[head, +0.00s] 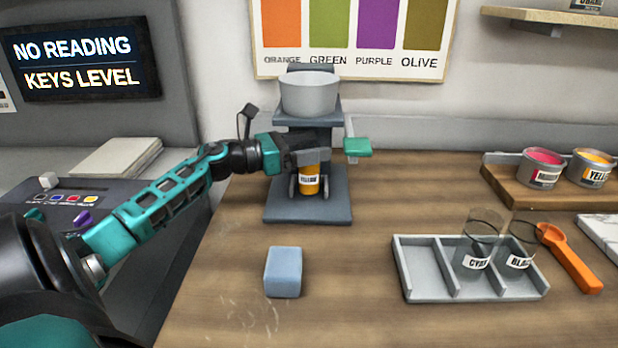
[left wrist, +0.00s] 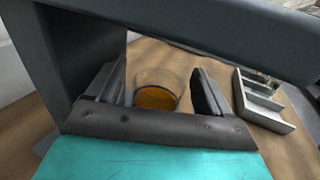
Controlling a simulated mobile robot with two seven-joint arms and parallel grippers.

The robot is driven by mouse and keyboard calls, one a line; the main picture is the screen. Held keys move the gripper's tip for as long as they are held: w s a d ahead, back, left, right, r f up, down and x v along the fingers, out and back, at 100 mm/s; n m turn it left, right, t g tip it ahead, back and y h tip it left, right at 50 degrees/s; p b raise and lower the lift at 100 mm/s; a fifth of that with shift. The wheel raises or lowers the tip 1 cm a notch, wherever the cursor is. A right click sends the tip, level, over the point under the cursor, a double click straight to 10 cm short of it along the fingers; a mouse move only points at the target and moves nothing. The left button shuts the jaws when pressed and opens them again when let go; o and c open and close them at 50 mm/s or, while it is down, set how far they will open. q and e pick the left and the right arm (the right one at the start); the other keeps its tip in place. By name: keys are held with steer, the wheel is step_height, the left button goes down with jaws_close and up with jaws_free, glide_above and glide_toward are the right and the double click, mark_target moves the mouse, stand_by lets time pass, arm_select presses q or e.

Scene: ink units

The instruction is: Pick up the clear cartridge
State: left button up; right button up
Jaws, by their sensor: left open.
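A clear cartridge (head: 308,180) labelled YELLOW, with orange-yellow ink low inside, stands upright on the base of the grey dispenser stand (head: 338,209), under a pale bowl (head: 310,97). My left gripper (head: 309,185) reaches in from the left, with its fingers on either side of the cartridge. In the left wrist view the cartridge (left wrist: 157,93) sits between the open fingers (left wrist: 158,84), with a gap visible on the right side. The cartridge's upper part is partly hidden by the gripper in the head view. My right gripper is out of view.
A grey tray (head: 418,285) holds clear cups labelled CYAN (head: 474,262) and BLACK (head: 520,261). A blue block (head: 283,272) lies in front of the stand. An orange scoop (head: 568,258) lies at right. A green tab (head: 357,146) sticks out right of the stand.

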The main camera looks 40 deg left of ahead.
arm_select(q)
steer(key=shift+c, duration=0.5)
steer(key=c, duration=1.3)
steer(key=shift+c, duration=0.2)
steer(key=shift+r, duration=0.2)
